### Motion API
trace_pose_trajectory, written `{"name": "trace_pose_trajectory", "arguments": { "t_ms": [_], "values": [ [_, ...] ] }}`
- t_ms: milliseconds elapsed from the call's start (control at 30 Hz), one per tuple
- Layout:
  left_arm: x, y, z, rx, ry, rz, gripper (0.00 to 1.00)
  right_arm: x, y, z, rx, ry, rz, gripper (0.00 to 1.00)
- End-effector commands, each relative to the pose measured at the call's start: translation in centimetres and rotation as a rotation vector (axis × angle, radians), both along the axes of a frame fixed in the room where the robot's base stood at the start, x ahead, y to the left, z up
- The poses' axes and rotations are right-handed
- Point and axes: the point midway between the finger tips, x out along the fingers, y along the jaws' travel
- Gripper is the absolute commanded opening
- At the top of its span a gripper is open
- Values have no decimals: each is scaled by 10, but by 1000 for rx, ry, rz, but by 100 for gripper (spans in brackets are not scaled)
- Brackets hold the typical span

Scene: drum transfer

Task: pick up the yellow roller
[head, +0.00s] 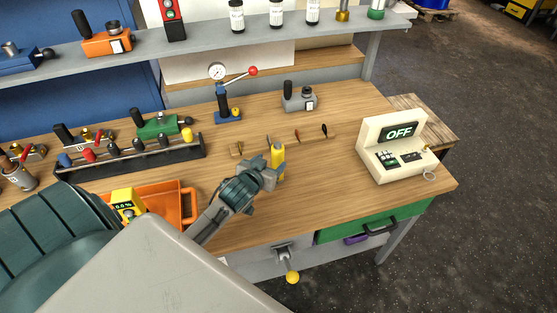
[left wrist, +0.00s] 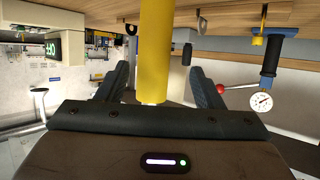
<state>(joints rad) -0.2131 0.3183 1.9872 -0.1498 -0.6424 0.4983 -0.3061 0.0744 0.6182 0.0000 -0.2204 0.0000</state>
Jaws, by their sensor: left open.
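The yellow roller (head: 278,161) stands upright on the wooden workbench in the head view, right of the middle. In the left wrist view the roller (left wrist: 156,48) hangs down from the top centre, as that view is upside down. My left gripper (head: 268,174) is at the roller's near left side. Its two fingers are spread, one on each side of the roller in the left wrist view, with a visible gap on both sides. In the head view the gripper hides part of the roller. My right gripper is not in view.
A rack (head: 130,158) of several rollers and an orange tray (head: 176,190) lie to the left. A gauge press (head: 226,103) stands behind, with small tools (head: 297,134) nearby. A box reading OFF (head: 392,165) stands right. Bench between gripper and box is clear.

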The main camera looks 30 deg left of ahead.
Motion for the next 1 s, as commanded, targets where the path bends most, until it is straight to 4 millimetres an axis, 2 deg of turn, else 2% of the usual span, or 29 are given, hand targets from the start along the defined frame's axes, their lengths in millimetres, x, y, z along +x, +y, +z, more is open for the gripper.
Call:
{"name": "trace_pose_trajectory", "arguments": {
  "t_ms": [167, 400, 533, 867, 900, 1000],
  "values": [
    [12, 1, -4, -2, 1, 1, 61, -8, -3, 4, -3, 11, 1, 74],
    [41, -1, -6, -4, 1, 2, 61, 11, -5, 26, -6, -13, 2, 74],
    [55, 1, -14, -1, 3, 0, 61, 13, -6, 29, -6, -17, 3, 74],
    [61, 2, -20, -1, 2, -1, 61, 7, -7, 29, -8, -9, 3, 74],
    [61, 2, -20, -1, 2, -1, 59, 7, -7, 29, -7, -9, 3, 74],
    [61, 2, -20, -1, 2, -1, 39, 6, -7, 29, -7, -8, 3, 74]
  ]
}}
